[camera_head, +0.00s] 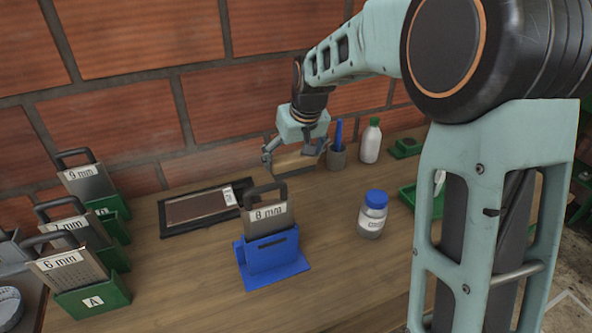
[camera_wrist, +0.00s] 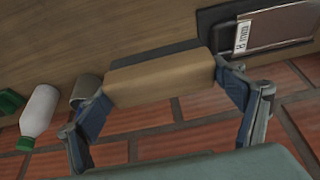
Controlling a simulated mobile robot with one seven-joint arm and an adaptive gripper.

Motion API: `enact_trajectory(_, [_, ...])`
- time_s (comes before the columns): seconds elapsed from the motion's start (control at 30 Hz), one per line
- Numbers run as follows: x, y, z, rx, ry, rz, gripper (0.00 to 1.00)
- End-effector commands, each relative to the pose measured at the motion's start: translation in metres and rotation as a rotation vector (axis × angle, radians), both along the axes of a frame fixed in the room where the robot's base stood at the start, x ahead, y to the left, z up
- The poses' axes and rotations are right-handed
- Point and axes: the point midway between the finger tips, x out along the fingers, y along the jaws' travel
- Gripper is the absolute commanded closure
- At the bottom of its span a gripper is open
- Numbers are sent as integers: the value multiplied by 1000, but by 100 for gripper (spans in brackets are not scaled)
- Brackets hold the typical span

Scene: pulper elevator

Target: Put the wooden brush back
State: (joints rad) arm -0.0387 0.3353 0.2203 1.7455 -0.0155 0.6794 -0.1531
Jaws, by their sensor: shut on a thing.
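The wooden brush (camera_head: 292,162) is a light brown block between the fingers of my gripper (camera_head: 296,158), held near the wall at the back of the table. In the wrist view the brush (camera_wrist: 160,80) lies across the gap between both fingers of my gripper (camera_wrist: 165,90), with a dark grey strip along its far side. My gripper is shut on it. A black-framed tray (camera_head: 168,229) with a brown inside and a white label lies flat, left of the brush. It shows at the upper right of the wrist view (camera_wrist: 262,44).
A blue holder (camera_head: 270,262) with an "8 mm" plate stands in front of the brush. A grey cup (camera_head: 337,160) with a blue item and a white bottle (camera_head: 370,144) stand to the right, with a blue-lidded jar (camera_head: 372,220) nearer. Green holders (camera_head: 93,300) with plates line the left.

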Motion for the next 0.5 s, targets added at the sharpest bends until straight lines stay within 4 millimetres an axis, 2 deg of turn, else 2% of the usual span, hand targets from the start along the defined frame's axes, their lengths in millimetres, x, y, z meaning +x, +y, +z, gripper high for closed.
enact_trajectory(0.2, [42,-3,-18,0,1,0,33])
enact_trajectory(0.33, [59,-4,-42,0,3,-1,33])
enact_trajectory(0.5, [77,-5,-63,-1,0,0,33])
